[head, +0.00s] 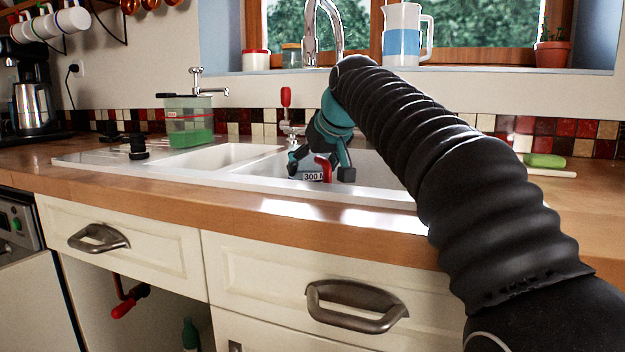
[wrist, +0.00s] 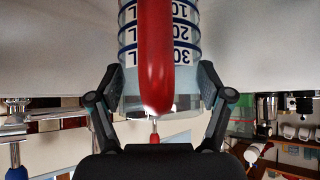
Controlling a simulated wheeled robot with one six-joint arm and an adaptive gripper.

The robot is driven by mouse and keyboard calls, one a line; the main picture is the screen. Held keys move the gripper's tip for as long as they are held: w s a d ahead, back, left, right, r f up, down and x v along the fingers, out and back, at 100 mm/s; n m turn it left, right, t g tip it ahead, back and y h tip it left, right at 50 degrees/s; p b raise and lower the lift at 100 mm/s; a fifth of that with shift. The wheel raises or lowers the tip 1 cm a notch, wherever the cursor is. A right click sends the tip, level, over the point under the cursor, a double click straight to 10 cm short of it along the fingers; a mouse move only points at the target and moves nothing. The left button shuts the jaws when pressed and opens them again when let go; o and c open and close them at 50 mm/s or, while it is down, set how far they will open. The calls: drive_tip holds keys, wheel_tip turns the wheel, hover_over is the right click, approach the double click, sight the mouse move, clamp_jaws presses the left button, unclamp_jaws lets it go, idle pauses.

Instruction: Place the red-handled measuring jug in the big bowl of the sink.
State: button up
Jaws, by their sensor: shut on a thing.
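The measuring jug (wrist: 185,40) has a clear body with dark-blue scale markings and a red handle (wrist: 155,60). In the wrist view my gripper (wrist: 160,85) is shut on it, one finger on each side, with the handle between them. In the head view my gripper (head: 320,170) points down over the big right bowl (head: 262,168) of the white sink. There the jug's red handle (head: 324,166) and a "300" label (head: 313,177) show between the fingers. The front rim hides the jug's lower part, so I cannot tell whether it touches the bowl floor.
A smaller bowl (head: 205,156) lies left, with a green-filled container (head: 188,122) behind it and a small black item (head: 137,148) on the drainboard. The faucet (head: 338,35) and a red-topped lever (head: 286,97) rise behind. A green sponge (head: 545,160) lies right.

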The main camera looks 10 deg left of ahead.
drive_tip(key=shift+f, duration=0.85)
drive_tip(key=shift+f, duration=0.15)
drive_tip(key=o, duration=1.6)
drive_tip(key=shift+o, duration=0.2)
drive_tip(key=shift+s+d+r, duration=0.15)
drive_tip(key=shift+r, duration=0.2)
drive_tip(key=p+v, duration=0.1)
drive_tip(key=v, duration=0.9)
drive_tip(key=shift+s+d+r, duration=0.3)
drive_tip(key=shift+s+r, duration=0.1)
drive_tip(key=shift+r, duration=0.1)
